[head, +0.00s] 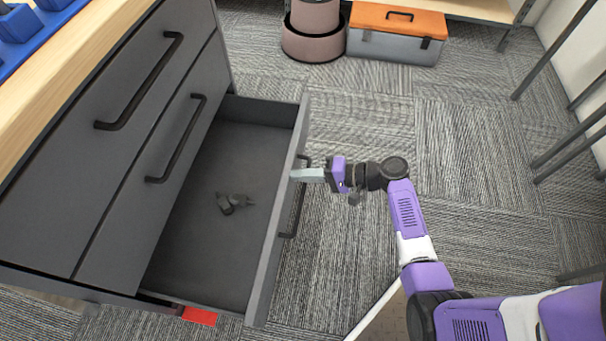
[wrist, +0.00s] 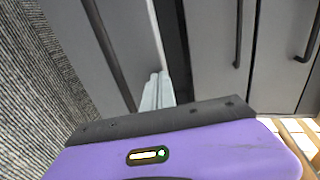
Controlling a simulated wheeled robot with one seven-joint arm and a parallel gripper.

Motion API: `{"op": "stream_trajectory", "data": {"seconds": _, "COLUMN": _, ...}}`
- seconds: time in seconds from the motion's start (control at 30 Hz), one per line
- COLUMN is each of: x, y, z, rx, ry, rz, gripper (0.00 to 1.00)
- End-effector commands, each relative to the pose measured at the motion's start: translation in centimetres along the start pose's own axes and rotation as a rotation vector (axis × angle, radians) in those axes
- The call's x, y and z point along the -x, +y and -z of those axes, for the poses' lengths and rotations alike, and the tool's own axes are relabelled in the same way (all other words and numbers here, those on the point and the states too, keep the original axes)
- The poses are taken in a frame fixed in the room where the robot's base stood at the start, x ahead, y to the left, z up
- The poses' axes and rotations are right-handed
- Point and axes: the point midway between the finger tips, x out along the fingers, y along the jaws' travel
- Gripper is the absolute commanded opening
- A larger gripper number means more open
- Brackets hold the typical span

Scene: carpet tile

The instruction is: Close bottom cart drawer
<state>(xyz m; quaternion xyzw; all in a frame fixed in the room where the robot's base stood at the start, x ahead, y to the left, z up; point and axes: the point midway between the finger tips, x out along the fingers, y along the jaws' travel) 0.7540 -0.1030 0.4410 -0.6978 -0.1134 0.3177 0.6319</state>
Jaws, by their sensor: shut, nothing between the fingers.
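The bottom cart drawer (head: 272,240) stands pulled out from the grey cart in the head view, with its front panel toward my arm. Its dark handle (head: 297,205) is on the outer face of that panel. A small dark grey object (head: 233,202) lies on the drawer floor. My gripper (head: 296,174) is shut and empty, with its fingertips at the upper edge of the drawer front, near the far end of the handle. In the wrist view the pale fingers (wrist: 156,92) are together beside the drawer front (wrist: 90,45). I cannot tell whether they touch it.
Two upper drawers (head: 140,160) of the cart are shut. A red tag (head: 199,316) is at the cart's lower front. An orange and grey toolbox (head: 396,33) and a pinkish round container (head: 313,40) stand at the back. Carpet right of the drawer is mostly clear.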

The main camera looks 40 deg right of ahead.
Motion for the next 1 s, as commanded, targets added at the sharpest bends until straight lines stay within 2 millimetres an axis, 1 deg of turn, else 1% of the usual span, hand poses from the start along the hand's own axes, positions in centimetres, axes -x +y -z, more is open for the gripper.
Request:
{"op": "stream_trajectory", "data": {"seconds": 0.17, "x": -2.4, "y": -0.8, "z": -0.1, "rx": 0.004, "ry": -0.006, "rz": 0.001, "gripper": 0.0}}
{"op": "stream_trajectory", "data": {"seconds": 0.27, "x": -4.4, "y": -1.4, "z": -0.1, "rx": 0.004, "ry": -0.006, "rz": 0.001, "gripper": 0.0}}
{"op": "stream_trajectory", "data": {"seconds": 0.7, "x": -16.1, "y": -4.8, "z": -0.2, "rx": 0.005, "ry": -0.006, "rz": 0.002, "gripper": 0.0}}
{"op": "stream_trajectory", "data": {"seconds": 0.9, "x": -20.8, "y": -6.2, "z": -0.1, "rx": 0.005, "ry": -0.003, "rz": 0.002, "gripper": 0.0}}
{"op": "stream_trajectory", "data": {"seconds": 1.0, "x": -22.6, "y": -6.9, "z": -0.1, "rx": 0.004, "ry": -0.002, "rz": 0.002, "gripper": 0.0}}
